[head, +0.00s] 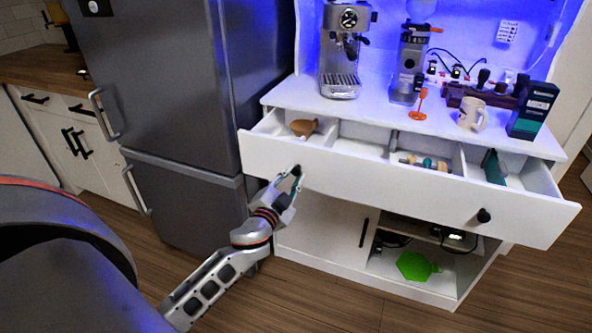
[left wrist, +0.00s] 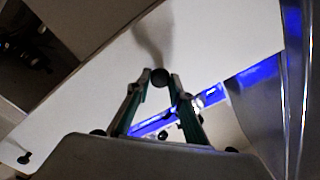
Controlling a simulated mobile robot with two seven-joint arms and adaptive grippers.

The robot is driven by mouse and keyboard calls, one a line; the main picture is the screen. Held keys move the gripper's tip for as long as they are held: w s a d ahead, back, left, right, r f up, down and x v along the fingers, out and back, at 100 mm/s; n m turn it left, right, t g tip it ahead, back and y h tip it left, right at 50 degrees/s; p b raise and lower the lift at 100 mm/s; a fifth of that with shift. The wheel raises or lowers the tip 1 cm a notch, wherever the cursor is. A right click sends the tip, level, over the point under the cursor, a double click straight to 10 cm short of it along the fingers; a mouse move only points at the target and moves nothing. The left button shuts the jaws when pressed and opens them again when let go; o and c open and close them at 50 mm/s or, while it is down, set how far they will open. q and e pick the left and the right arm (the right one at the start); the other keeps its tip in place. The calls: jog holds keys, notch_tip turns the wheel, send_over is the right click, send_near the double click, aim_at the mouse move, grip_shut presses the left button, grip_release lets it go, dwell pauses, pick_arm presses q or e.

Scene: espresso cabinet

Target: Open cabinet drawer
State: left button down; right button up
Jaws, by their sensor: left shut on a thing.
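The white cabinet drawer (head: 390,188) is pulled out from under the countertop, and its compartments show. It has two round black knobs on its front. My left gripper (head: 295,175) is at the left knob (head: 297,170), shut on it. In the left wrist view the fingers of my left gripper (left wrist: 160,82) close around the dark round knob (left wrist: 160,76) against the white drawer front (left wrist: 215,50). The right knob (head: 484,215) is free. My right gripper is not in view.
A grey fridge (head: 175,80) stands close on the left. An espresso machine (head: 343,50), a grinder (head: 410,65), a mug (head: 472,114) and a dark box (head: 532,110) stand on the countertop. Below is an open shelf with a green item (head: 414,266). Wooden floor lies clear in front.

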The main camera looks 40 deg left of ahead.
pick_arm(q)
jog(key=v, duration=1.2)
jog(key=shift+s, duration=0.2)
jog(key=c, duration=1.8)
grip_release()
jog(key=v, duration=0.7)
jog(key=shift+s, duration=0.25)
